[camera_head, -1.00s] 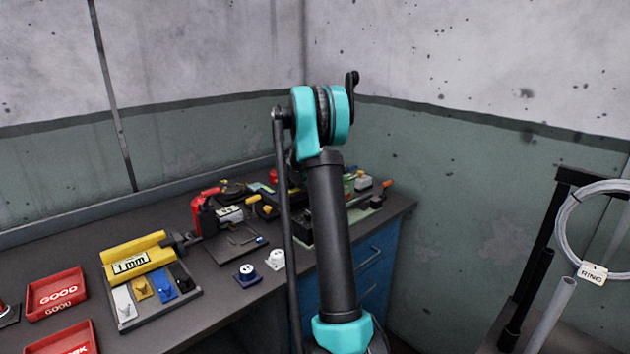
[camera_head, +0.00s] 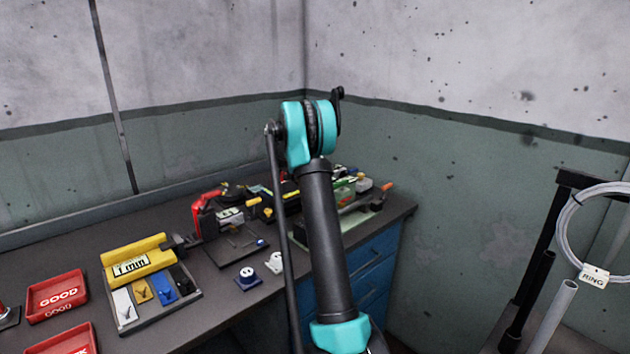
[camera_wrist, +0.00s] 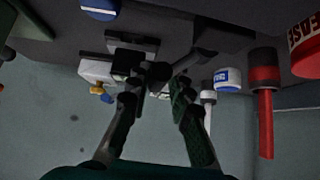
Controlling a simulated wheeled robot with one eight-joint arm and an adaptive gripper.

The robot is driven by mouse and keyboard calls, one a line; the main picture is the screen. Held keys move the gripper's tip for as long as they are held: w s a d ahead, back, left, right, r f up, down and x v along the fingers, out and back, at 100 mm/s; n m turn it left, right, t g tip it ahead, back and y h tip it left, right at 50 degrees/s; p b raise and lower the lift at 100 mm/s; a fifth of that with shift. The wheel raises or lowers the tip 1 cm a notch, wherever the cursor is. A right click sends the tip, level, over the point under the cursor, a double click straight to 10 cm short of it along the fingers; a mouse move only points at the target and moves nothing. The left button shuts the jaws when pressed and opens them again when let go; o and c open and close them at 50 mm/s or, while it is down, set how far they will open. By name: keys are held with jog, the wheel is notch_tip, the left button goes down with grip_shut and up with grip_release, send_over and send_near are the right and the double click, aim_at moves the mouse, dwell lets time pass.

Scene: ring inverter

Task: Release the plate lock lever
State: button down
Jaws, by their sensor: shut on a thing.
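In the wrist view my gripper (camera_wrist: 155,92) has its two fingers closed in on a dark part (camera_wrist: 157,72) at the picture's middle. I cannot make out for sure whether this dark part is the plate lock lever. A red-handled lever (camera_wrist: 265,120) hangs to the right, apart from the fingers. A red piece with white letters ending in "EASE" (camera_wrist: 306,45) is at the right edge. In the head view my arm hides the gripper and part of the fixture (camera_head: 345,208) at the bench's far right end.
A blue-and-white knob (camera_wrist: 228,78) is close right of the fingers. The dark bench (camera_head: 225,290) also carries a red clamp (camera_head: 205,208), a yellow "1 mm" block (camera_head: 138,262) and red trays (camera_head: 57,295). A cable coil (camera_head: 567,235) hangs at the right.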

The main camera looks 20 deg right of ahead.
jog(key=w+g, duration=0.1)
jog(key=a+r+n+g+h, duration=0.1)
jog(key=shift+w+n+g, duration=0.3)
jog(key=shift+w+g, duration=0.1)
jog(key=shift+w+a+r+n+g+h, duration=0.15)
jog(key=shift+w+n+g+h, duration=0.2)
jog(key=shift+g, duration=0.2)
jog(key=shift+w+a+r+n+g+h, duration=0.15)
jog(key=shift+w+n+g+h, duration=0.15)
jog(key=shift+w+g, duration=0.2)
jog(key=shift+f, duration=0.1)
jog(key=c, duration=1.5)
grip_release()
jog(key=shift+o, duration=0.7)
jog(key=v, duration=1.2)
jog(key=shift+w, duration=0.15)
